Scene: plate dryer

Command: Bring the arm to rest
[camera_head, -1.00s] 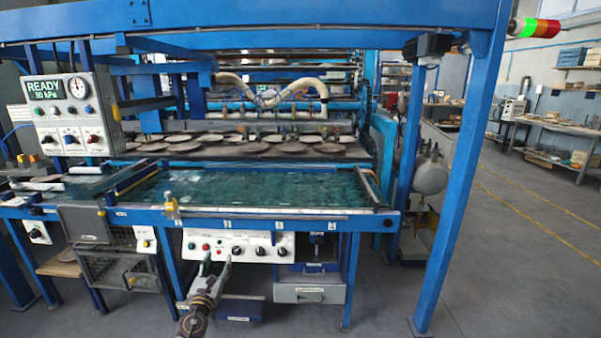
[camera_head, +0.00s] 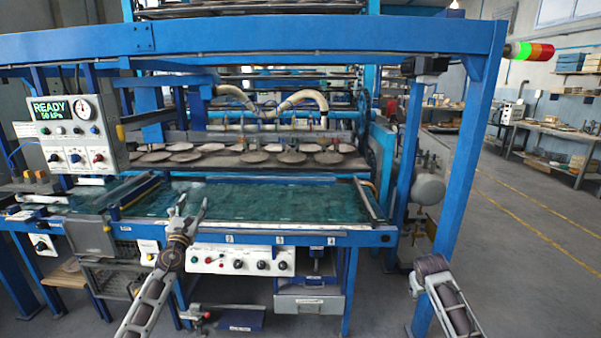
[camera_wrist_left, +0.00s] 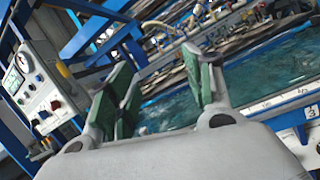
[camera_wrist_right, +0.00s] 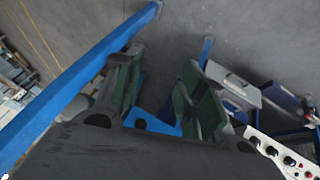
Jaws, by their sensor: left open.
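My left gripper (camera_head: 193,202) is raised in front of the machine's front edge, its fingers pointing up and apart with nothing between them. The left wrist view shows the same open, green-padded fingers (camera_wrist_left: 160,65) against the green table surface. My right arm (camera_head: 447,295) comes in at the lower right of the head view, where its fingers cannot be made out. In the right wrist view my right gripper (camera_wrist_right: 162,72) has its green-padded fingers apart and empty, above the grey floor.
The blue machine frame has a post (camera_head: 462,170) close to my right arm. The green table (camera_head: 270,203) spans the front, with a control panel (camera_head: 240,260) and a drawer (camera_head: 309,303) below. Several round plates (camera_head: 290,157) lie behind it. The floor at right is clear.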

